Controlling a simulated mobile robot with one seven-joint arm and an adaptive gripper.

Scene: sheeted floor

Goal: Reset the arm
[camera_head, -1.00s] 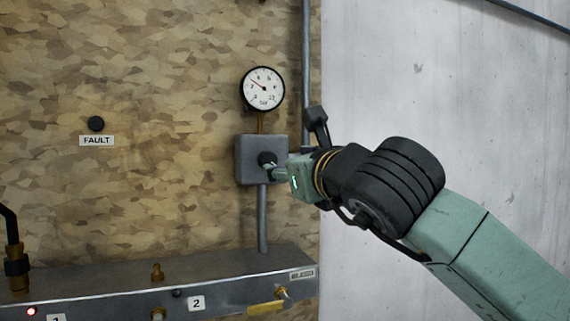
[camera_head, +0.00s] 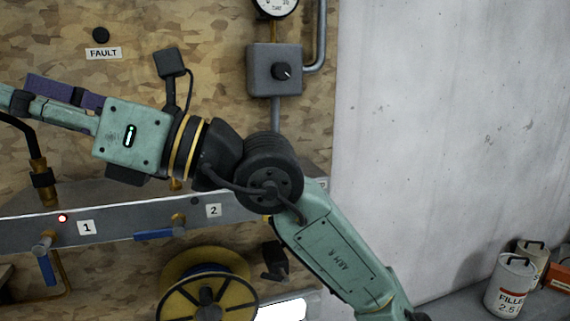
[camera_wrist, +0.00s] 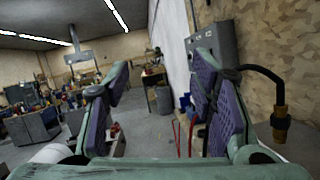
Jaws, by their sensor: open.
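My arm crosses the head view from the lower right, bends at a black ribbed joint and points left along the panel. My gripper (camera_head: 45,97) is at the left edge of the head view, with part of it cut off there. In the wrist view its two purple-padded fingers (camera_wrist: 160,88) stand wide apart, open, with nothing between them. The grey box (camera_head: 258,85) with a black knob (camera_head: 281,71) is well to the right of my gripper, apart from it and unobstructed.
The camouflage-patterned panel has a FAULT label (camera_head: 103,54), a cut-off gauge (camera_head: 273,7) and a metal manifold (camera_head: 30,232) with blue-handled valves. A yellow reel (camera_head: 247,285) hangs below. The wrist view shows a black hose (camera_wrist: 262,72) at right and a cluttered workshop.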

